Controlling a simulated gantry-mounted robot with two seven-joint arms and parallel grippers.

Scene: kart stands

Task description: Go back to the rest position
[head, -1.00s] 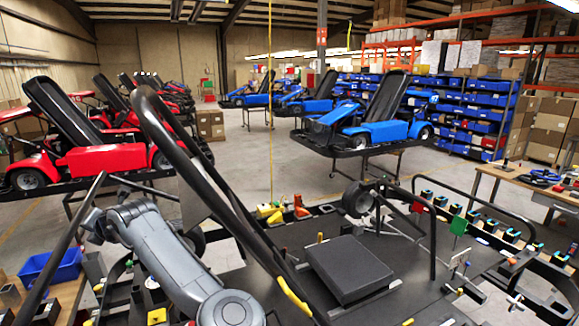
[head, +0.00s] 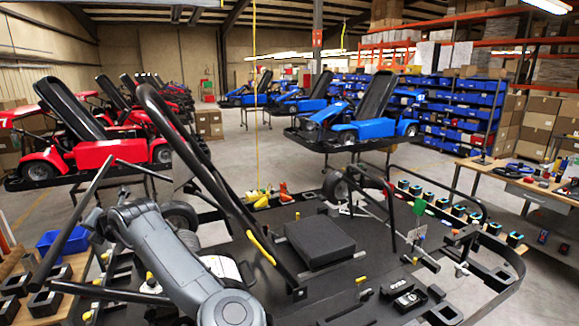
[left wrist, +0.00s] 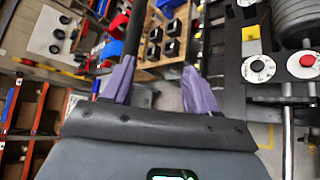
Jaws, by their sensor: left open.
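My left arm (head: 165,262) reaches in from the bottom of the head view, along the left side of a black kart frame (head: 405,255). Its gripper is not clear in the head view. In the left wrist view my left gripper (left wrist: 158,88) shows two purple fingers spread apart, with nothing between them. Beyond the fingers is a wooden tray (left wrist: 146,68) with several black blocks. A black bar (left wrist: 136,28) runs past the left finger; I cannot tell whether they touch. My right gripper is in neither view.
A thick black tube (head: 205,170) rises beside my left arm. A blue bin (head: 62,243) is at the left. Red karts (head: 85,150) and blue karts (head: 365,128) stand behind. A workbench (head: 515,180) is at the right. Open floor lies between the stands.

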